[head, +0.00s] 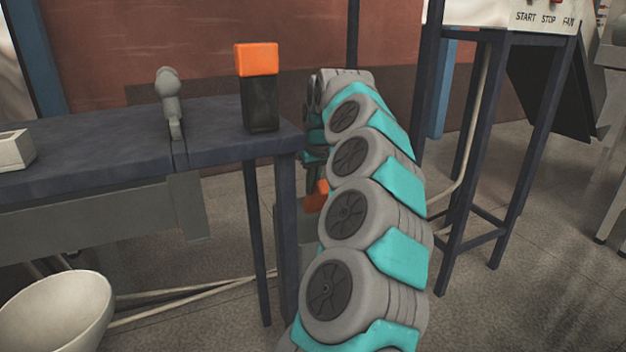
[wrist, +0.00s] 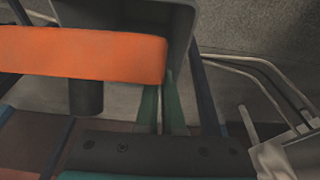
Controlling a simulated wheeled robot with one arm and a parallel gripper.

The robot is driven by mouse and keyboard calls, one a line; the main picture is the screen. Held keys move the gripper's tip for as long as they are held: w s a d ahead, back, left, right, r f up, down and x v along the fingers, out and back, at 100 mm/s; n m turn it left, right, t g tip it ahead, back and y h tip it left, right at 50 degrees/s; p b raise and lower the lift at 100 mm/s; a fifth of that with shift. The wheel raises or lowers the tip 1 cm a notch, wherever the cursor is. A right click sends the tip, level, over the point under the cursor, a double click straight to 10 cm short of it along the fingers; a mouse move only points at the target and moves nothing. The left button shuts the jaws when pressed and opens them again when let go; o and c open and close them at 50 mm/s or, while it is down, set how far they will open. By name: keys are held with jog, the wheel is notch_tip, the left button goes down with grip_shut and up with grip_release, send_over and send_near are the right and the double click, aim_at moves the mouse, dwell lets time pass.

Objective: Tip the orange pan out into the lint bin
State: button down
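In the wrist view, a wide orange piece (wrist: 80,55) reaches in from the left edge and ends just by my fingertips. I take it for part of the orange pan. My gripper's green fingers (wrist: 162,95) stand close together with a narrow gap. The orange piece covers the tip of the left finger, so I cannot tell whether they grip it. A grey box-like thing (wrist: 185,25) lies beyond. In the head view, a bit of orange (head: 316,196) shows beside my arm near a grey box (head: 290,225). Which container is the lint bin is unclear.
A dark bench (head: 90,148) carries a black container with an orange top (head: 257,60), a grey upright fitting (head: 170,95) and a pale tray (head: 14,150). A white bowl (head: 55,310) is at lower left.

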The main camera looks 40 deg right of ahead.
jog(key=shift+w+d+r+g+p, duration=0.1)
jog(key=shift+w+r+g+p, duration=0.25)
jog(key=shift+p, duration=1.3)
jog(key=shift+w+g+p, duration=0.3)
jog(key=shift+g+p, duration=0.05)
jog(key=shift+p, duration=0.65)
jog(key=shift+w+p, duration=0.1)
jog(key=shift+p, duration=0.6)
jog(key=shift+d, duration=0.1)
jog(key=shift+w+d+g+p, duration=0.2)
jog(key=shift+g+p, duration=0.1)
jog(key=shift+g, duration=0.1)
jog(key=shift+w+a, duration=0.1)
jog(key=shift+w+y, duration=0.15)
jog(key=shift+y, duration=0.15)
jog(key=shift+f, duration=0.15)
